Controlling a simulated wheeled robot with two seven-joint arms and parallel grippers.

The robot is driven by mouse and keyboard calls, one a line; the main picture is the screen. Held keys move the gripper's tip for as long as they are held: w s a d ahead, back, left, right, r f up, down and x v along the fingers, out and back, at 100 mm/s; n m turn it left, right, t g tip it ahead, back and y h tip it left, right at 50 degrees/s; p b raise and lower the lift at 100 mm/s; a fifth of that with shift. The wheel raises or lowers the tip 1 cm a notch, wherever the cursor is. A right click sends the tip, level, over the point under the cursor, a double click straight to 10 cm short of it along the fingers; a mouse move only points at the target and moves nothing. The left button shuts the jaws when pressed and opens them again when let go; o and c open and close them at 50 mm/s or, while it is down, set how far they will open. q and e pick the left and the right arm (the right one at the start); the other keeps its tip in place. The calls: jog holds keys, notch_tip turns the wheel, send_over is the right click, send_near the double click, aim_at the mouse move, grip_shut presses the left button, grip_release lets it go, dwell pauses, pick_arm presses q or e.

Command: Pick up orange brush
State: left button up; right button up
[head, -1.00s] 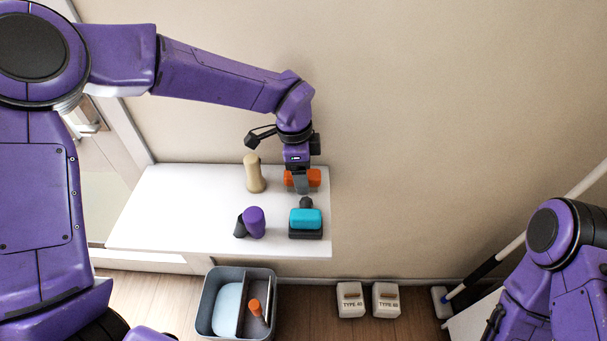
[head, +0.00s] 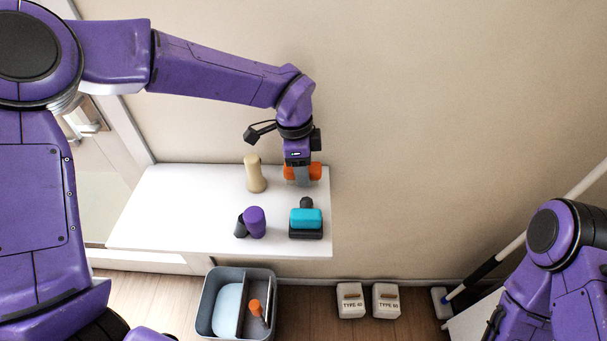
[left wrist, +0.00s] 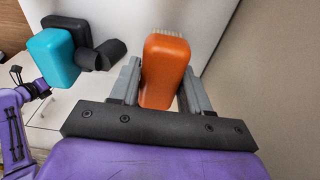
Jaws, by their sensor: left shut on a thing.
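The orange brush (head: 316,171) is a rounded orange block at the back right of the white shelf. My left gripper (head: 302,179) is over it and shut on it. In the left wrist view the orange brush (left wrist: 165,70) lies between the two grey fingers of my left gripper (left wrist: 158,82), with pale bristles at its far end. I cannot tell for sure whether the brush is clear of the shelf. My right arm shows at the lower right of the head view, but its gripper is not visible.
A teal and black brush (head: 306,219) lies in front of the gripper on the white shelf (head: 170,205). A purple and grey object (head: 254,222) and a beige bottle-like thing (head: 254,175) stand to its left. A grey bin (head: 203,305) and two white containers (head: 351,300) are on the floor.

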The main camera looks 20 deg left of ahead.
pick_arm(q)
jog(key=s+d+r+b, duration=0.4)
jog(key=s+d+r, duration=0.3)
jog(key=s+r, duration=0.3)
jog(key=shift+s+d+r, duration=0.15)
jog(key=shift+s+r, duration=0.25)
jog(key=shift+s, duration=0.65)
jog(key=o, duration=0.4)
jog(key=shift+c, duration=1.3)
